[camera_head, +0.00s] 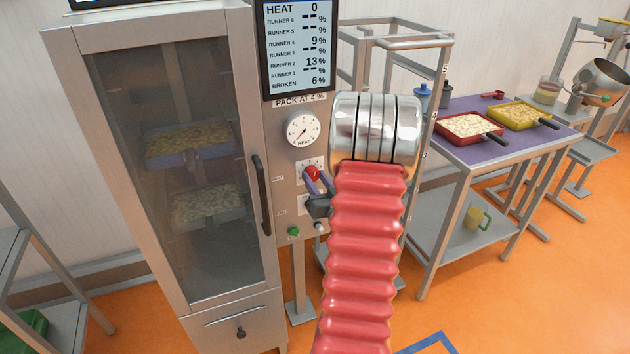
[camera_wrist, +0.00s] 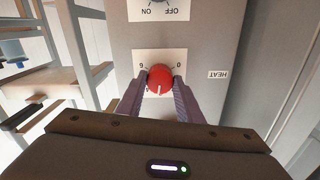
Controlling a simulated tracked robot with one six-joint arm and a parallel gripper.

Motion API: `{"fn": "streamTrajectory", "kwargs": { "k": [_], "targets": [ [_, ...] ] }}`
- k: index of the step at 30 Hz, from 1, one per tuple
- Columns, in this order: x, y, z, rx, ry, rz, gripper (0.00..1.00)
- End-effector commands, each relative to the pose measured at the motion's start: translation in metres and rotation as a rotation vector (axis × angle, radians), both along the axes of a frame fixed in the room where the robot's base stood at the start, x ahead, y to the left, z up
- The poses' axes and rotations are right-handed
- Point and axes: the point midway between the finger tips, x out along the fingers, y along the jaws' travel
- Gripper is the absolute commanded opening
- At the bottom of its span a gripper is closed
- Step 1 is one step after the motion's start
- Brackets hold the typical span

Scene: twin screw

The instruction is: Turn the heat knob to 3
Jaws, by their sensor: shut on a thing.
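The heat knob (camera_wrist: 160,79) is a round red knob on a pale scale plate (camera_wrist: 146,57), next to a HEAT label (camera_wrist: 218,75) in the wrist view. Its white pointer line points toward my gripper in that view. My gripper (camera_wrist: 159,92) is shut on the knob, one purple finger on each side. In the head view the red knob (camera_head: 312,173) shows between my gripper's fingertips (camera_head: 318,179). The screen (camera_head: 297,45) above reads HEAT 0. My wrist hides part of the panel below the knob.
A white dial (camera_head: 303,129) sits above the knob. A green button (camera_head: 294,232) is below. The glass-doored cabinet (camera_head: 180,160) with a dark handle (camera_head: 262,195) stands at left. A metal frame (camera_head: 395,42) and a table with a red tray (camera_head: 470,127) stand at right.

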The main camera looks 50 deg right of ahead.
Motion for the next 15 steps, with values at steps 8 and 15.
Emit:
{"fn": "streamTrajectory", "kwargs": {
  "k": [8, 15],
  "targets": [
    [0.0008, 0.0016, -0.0005, 0.029, -0.017, 0.004, 0.10],
    [0.0007, 0.0015, -0.0005, 0.029, -0.016, 0.003, 0.41]
  ]
}}
